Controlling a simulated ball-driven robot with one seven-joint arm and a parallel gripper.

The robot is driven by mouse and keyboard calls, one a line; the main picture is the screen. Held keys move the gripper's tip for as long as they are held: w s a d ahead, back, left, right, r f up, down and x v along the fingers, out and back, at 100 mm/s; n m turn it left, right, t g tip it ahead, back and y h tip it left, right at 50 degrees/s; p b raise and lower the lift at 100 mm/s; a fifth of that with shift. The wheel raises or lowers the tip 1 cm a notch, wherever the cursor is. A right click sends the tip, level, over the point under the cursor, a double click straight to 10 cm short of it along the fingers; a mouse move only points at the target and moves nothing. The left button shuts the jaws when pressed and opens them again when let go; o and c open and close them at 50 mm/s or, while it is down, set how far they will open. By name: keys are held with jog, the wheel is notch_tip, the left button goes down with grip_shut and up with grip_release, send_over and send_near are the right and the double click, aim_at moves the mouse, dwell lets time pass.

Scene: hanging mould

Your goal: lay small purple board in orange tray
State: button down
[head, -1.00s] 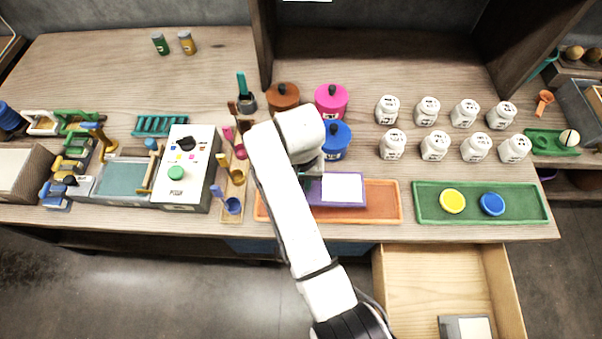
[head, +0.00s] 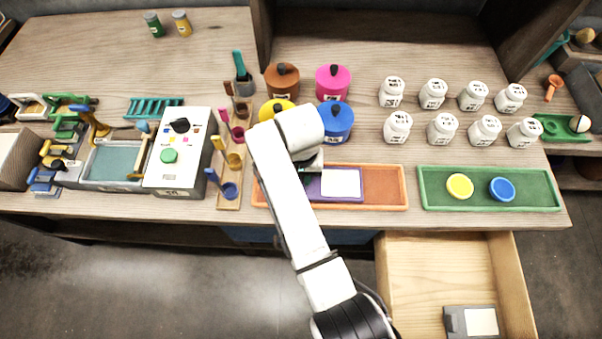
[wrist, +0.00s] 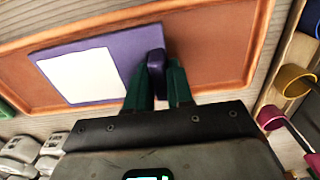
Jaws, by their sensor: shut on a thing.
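The small purple board (head: 352,194) has a white panel on its face. My gripper (wrist: 158,78) has green fingers shut on a purple raised grip at the board's edge. In the head view my arm hides the gripper and part of the board and tray.
A green tray (head: 530,190) with a yellow disc (head: 460,186) and a blue disc (head: 502,189) stands to the right. The blue pot (head: 336,122) is close behind the orange tray. A rack of coloured scoops (head: 230,186) stands to the left. An open drawer (head: 425,285) is below.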

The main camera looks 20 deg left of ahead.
jog(key=shift+f, duration=0.2)
dwell(0.6)
jog(key=c, duration=0.9)
grip_release()
notch_tip(320, 180, up, 11)
jog(key=shift+f+b, duration=0.1)
jog(key=shift+b, duration=0.4)
